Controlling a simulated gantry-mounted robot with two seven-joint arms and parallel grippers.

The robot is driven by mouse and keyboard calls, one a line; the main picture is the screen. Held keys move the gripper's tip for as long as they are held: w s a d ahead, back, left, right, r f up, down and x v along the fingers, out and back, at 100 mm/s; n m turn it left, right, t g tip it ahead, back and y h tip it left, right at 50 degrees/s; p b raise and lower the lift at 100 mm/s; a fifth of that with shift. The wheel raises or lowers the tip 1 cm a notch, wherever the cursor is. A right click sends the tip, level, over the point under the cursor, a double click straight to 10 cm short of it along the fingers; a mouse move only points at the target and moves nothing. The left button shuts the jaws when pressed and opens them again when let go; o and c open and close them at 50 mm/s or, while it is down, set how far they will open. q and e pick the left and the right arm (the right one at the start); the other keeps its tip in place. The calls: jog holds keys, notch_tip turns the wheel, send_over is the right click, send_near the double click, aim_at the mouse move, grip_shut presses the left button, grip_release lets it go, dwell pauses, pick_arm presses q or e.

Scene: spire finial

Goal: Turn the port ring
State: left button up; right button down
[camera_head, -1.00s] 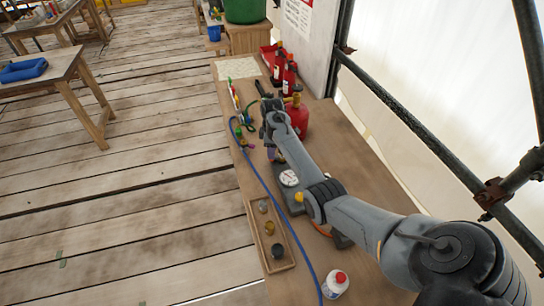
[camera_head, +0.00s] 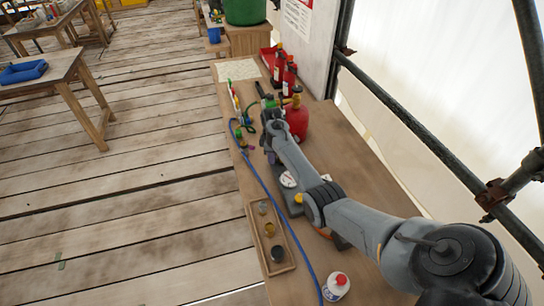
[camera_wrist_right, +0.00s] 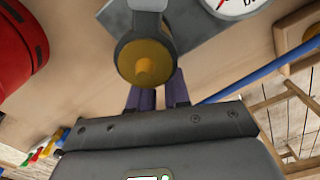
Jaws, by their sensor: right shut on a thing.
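My right gripper (camera_head: 268,148) is over the bench, beside a grey plate with a round white gauge (camera_head: 288,180). The right wrist view shows its two purple fingers (camera_wrist_right: 160,96) close together, reaching to a dark ring (camera_wrist_right: 121,56) around a yellow round face with a small stub (camera_wrist_right: 143,66). This ring looks like the port ring. The gripper is shut on it, though the contact is partly hidden behind the ring. The gauge also shows at the top of the right wrist view (camera_wrist_right: 232,5). My left gripper is out of view.
A red tank (camera_head: 297,118) stands close to the right gripper, with red extinguishers (camera_head: 289,75) behind. A blue hose (camera_head: 272,200) runs along the bench. A wooden tray (camera_head: 284,262) with several round pieces and a white bottle (camera_head: 336,286) sit nearer.

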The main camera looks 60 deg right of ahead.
jog(key=shift+d+r, duration=0.1)
jog(key=m+p, duration=0.2)
jog(key=shift+w+d+r+m, duration=0.1)
jog(key=shift+w+d+m, duration=0.05)
jog(key=shift+d+m, duration=0.25)
jog(key=d+m+p, duration=0.1)
jog(key=m, duration=0.1)
jog(key=shift+m, duration=0.3)
jog(key=m, duration=0.1)
jog(key=d+m, duration=0.1)
jog(key=m, duration=0.1)
jog(key=d+m, duration=0.1)
jog(key=m, duration=0.1)
jog(key=shift+s, duration=0.3)
jog(key=m, duration=0.1)
jog(key=d+m, duration=0.1)
jog(key=m, duration=0.1)
jog(key=shift+s+p, duration=0.35)
jog(key=shift+p, duration=0.05)
jog(key=shift+m, duration=0.5)
jog(key=shift+s, duration=0.1)
jog(key=c, duration=1.1)
grip_release()
